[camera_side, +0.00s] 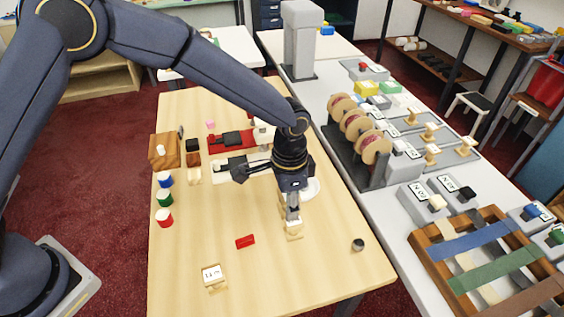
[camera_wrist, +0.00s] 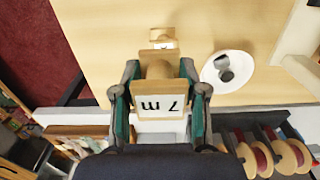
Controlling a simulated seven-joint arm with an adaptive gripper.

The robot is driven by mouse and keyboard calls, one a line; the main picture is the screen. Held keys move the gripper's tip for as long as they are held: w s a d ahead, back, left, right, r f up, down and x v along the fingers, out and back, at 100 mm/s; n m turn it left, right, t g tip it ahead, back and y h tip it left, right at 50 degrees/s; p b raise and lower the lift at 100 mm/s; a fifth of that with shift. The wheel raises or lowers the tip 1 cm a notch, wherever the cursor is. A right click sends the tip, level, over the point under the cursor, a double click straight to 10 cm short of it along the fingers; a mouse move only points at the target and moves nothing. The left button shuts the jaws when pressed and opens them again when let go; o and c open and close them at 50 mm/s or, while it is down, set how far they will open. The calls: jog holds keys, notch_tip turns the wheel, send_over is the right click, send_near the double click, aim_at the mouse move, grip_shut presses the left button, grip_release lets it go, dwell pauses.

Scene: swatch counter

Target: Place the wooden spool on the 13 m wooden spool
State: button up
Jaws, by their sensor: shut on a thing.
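My gripper (camera_wrist: 158,75) points down over the wooden table and is shut on a wooden spool (camera_wrist: 158,97), whose white label reads "7 m" upside down. In the side view my gripper (camera_side: 292,214) is near the middle of the table, with pale wood (camera_side: 293,232) at its fingertips. The fingers partly hide the held spool. Another wooden spool (camera_side: 213,275) with a white label stands near the table's front left, apart from my gripper; its label is too small to read surely. A labelled wooden piece (camera_wrist: 162,41) shows beyond the held spool in the wrist view.
A red block (camera_side: 245,241) and a small dark cylinder (camera_side: 358,245) lie on the table (camera_side: 180,250). A white dish (camera_wrist: 228,72) with dark items is near my gripper. A spool rack (camera_side: 345,155) stands on the grey counter.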

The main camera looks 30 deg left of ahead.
jog(key=shift+w+d+f, duration=0.2)
jog(key=shift+w+f, duration=0.15)
jog(key=shift+f, duration=0.15)
jog(key=shift+w+d+f, duration=0.15)
jog(key=shift+w+f, duration=0.2)
jog(key=shift+f, duration=0.15)
jog(key=shift+w+f, duration=0.1)
jog(key=shift+f, duration=1.5)
jog(key=shift+f, duration=0.15)
jog(key=o, duration=1.1)
